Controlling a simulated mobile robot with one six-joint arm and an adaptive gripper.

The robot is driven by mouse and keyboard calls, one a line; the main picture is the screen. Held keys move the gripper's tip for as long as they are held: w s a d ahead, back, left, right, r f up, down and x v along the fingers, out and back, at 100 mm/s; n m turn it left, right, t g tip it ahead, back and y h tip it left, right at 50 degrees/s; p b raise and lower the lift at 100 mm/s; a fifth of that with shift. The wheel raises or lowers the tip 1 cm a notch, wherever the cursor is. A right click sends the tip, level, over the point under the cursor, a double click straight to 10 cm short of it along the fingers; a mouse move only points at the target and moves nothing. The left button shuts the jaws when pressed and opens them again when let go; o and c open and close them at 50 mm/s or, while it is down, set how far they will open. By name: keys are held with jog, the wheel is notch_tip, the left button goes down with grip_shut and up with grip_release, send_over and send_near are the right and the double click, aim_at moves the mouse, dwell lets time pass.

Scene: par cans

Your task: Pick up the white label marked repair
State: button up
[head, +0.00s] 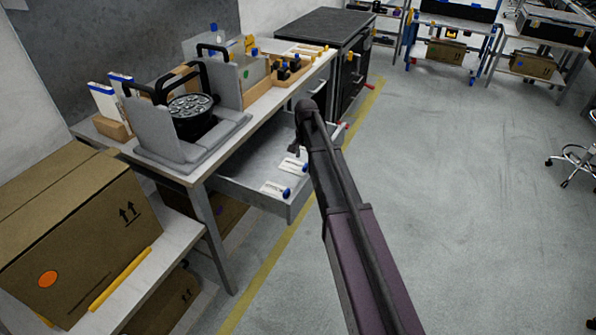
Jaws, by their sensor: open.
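Two white labels lie in an open grey drawer (240,182) below the workbench. The nearer white label (273,188) has a blue end and lies by the drawer's front corner. The farther white label (291,165), also with a blue end, lies just behind it. The print on both is too small to read, so I cannot tell which is marked repair. My gripper (293,149) is open, above the drawer and just beyond the farther label, apart from both. My arm hides part of the drawer's right side.
The workbench (110,142) carries a grey stand with a black par can (191,117), and wooden trays. A cardboard box (75,232) sits on a shelf at the left. A dark cabinet (325,28) stands beyond the bench.

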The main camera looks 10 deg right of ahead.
aim_at(306, 165)
jog(key=shift+f, duration=0.2)
dwell(0.3)
notch_tip(306, 165, down, 3)
jog(key=b, duration=0.3)
jog(key=shift+w+d+r, duration=0.1)
jog(key=shift+w+d, duration=0.05)
jog(key=shift+f+b, duration=1.05)
jog(key=shift+b, duration=0.05)
grip_shut()
